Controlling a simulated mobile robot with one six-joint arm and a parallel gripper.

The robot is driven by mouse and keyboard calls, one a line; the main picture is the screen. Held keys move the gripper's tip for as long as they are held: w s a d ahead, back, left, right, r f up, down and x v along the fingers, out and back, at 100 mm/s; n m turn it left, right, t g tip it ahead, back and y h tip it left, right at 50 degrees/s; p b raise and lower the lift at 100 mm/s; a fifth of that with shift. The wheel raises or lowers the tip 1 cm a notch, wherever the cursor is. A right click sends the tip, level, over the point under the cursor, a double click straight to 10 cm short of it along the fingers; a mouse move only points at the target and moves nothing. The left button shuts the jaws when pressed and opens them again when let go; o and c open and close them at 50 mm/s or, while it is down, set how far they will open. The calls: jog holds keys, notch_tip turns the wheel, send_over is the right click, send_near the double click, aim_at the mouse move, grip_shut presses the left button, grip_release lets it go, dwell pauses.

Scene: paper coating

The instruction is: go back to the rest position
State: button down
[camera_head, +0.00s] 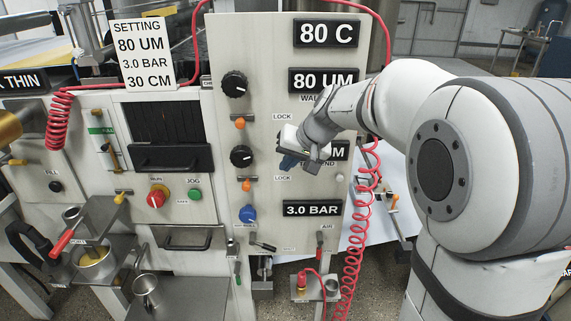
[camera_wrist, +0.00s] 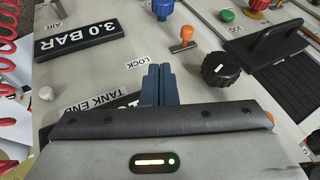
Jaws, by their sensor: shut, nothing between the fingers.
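My gripper (camera_head: 287,163) is in front of the light control panel (camera_head: 262,60), right of the lower black knob (camera_head: 241,156) and near the lower LOCK label. In the wrist view its blue fingers (camera_wrist: 157,85) are together with nothing between them. They point toward the panel, beside an orange lock lever (camera_wrist: 183,42) and the black knob (camera_wrist: 220,68). I cannot tell whether the fingertips touch the panel. My forearm crosses in from the right and partly hides a display below the 80 UM display (camera_head: 323,80).
A 3.0 BAR display (camera_head: 312,208) and a blue knob (camera_head: 248,214) are lower on the panel. Coiled red hoses (camera_head: 352,265) hang at the panel's right edge. A setting card (camera_head: 143,53) stands upper left. Cups and a red-handled valve (camera_head: 62,243) are lower left.

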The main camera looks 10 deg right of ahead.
jog(key=s+d+f+h, duration=0.1)
jog(key=s+d, duration=0.1)
jog(key=s, duration=0.6)
jog(key=s+d+f+g+h+p, duration=0.1)
jog(key=s+d+f+h, duration=0.1)
jog(key=s, duration=0.7)
jog(key=s+d+f+g+h, duration=0.1)
jog(key=s+d, duration=0.3)
jog(key=s, duration=0.5)
jog(key=shift+f+n+h, duration=0.3)
jog(key=shift+f, duration=0.4)
